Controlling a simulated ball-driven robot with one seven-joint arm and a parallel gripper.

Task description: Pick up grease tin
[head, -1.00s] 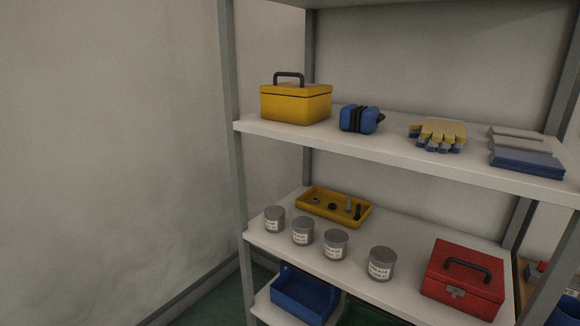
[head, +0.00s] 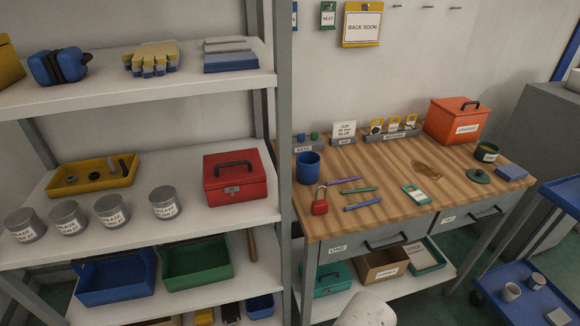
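Several grey lidded tins with white labels stand in a row on the middle shelf in the head view; the rightmost tin (head: 165,203) is near the red toolbox. Their small labels are hard to read. A dark green round tin (head: 487,152) with a pale label stands at the right rear of the wooden workbench. A green round lid (head: 478,176) lies in front of it. I cannot tell for certain from the labels which is the grease tin. My gripper is not in view; a pale rounded part at the bottom edge may be my arm.
The workbench (head: 385,213) holds a blue cup (head: 308,167), red padlock (head: 320,201), pens and an orange-red box (head: 456,121). The shelf unit at left holds a red toolbox (head: 235,178) and yellow tray (head: 92,176). A blue cart (head: 525,292) stands at right.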

